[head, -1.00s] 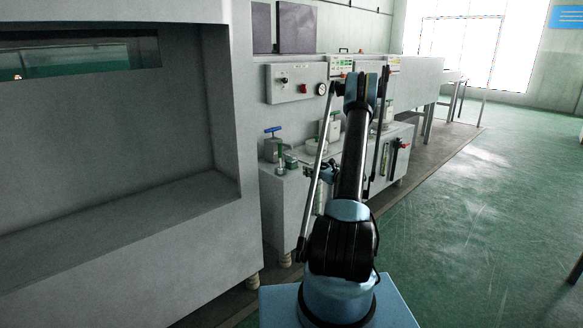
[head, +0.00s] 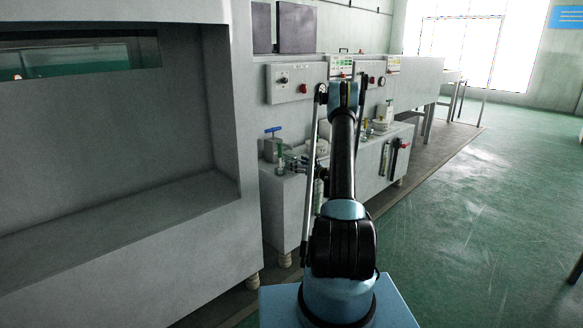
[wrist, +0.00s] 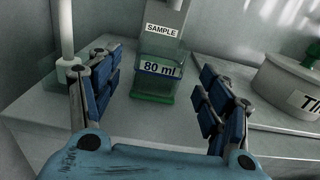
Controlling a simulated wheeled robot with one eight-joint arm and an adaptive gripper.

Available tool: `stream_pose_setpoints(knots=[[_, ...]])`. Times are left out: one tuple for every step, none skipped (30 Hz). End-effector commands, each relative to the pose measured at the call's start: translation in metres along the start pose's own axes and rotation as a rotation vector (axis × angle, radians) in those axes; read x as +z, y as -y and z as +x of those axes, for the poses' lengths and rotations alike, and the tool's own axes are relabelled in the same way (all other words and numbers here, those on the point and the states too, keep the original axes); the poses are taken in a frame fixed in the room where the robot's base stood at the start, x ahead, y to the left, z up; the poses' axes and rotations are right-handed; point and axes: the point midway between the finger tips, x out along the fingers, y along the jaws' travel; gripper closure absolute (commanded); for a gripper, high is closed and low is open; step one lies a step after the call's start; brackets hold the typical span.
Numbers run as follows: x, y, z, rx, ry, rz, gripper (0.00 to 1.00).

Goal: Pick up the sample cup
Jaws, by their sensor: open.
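The sample cup (wrist: 157,75) is a clear, green-tinted cup with a blue-edged "80 ml" label, upright in the middle of the wrist view. It stands on a green base below a grey part marked "SAMPLE" (wrist: 161,30). My gripper (wrist: 160,78) is open and empty, with blue-padded fingers to the left and right of the cup's line. The cup appears beyond the fingers, and no contact is visible. In the head view my gripper (head: 297,164) is small, beside green-tinted items on the bench, partly hidden by my arm.
A pale round container (wrist: 291,88) with a green top and a partly cut-off label stands at the right. A light vertical post (wrist: 65,35) rises at the left. The grey bench (head: 268,205) carries more equipment under wall control boxes (head: 289,84). Green floor at the right is open.

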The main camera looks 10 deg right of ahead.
Motion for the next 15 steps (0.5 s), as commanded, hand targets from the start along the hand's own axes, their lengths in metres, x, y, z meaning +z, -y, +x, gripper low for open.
stream_pose_setpoints(knots=[[0.000, 0.000, 0.002, 0.000, 0.000, 0.000, 0.28], [0.000, 0.000, 0.003, 0.000, 0.000, 0.000, 0.28], [0.000, 0.000, 0.004, -0.001, 0.000, 0.000, 0.28], [0.000, 0.000, 0.005, -0.001, 0.000, 0.000, 0.28], [0.000, 0.000, 0.007, -0.001, 0.000, 0.000, 0.28], [0.000, 0.000, 0.009, 0.000, 0.000, 0.000, 0.28], [0.000, 0.000, 0.012, 0.000, 0.000, 0.000, 0.28], [-0.001, 0.000, 0.015, 0.000, 0.000, 0.000, 0.28], [-0.001, -0.001, 0.020, 0.001, 0.000, 0.000, 0.28], [-0.001, -0.001, 0.024, 0.001, 0.000, 0.000, 0.28], [-0.001, -0.001, 0.028, 0.001, 0.000, 0.000, 0.28], [-0.001, -0.001, 0.033, 0.001, 0.000, 0.000, 0.28], [-0.002, 0.000, 0.038, 0.001, 0.000, 0.000, 0.28], [-0.002, 0.000, 0.042, 0.000, 0.000, 0.000, 0.28], [-0.002, 0.000, 0.047, 0.000, 0.000, 0.000, 0.28]])
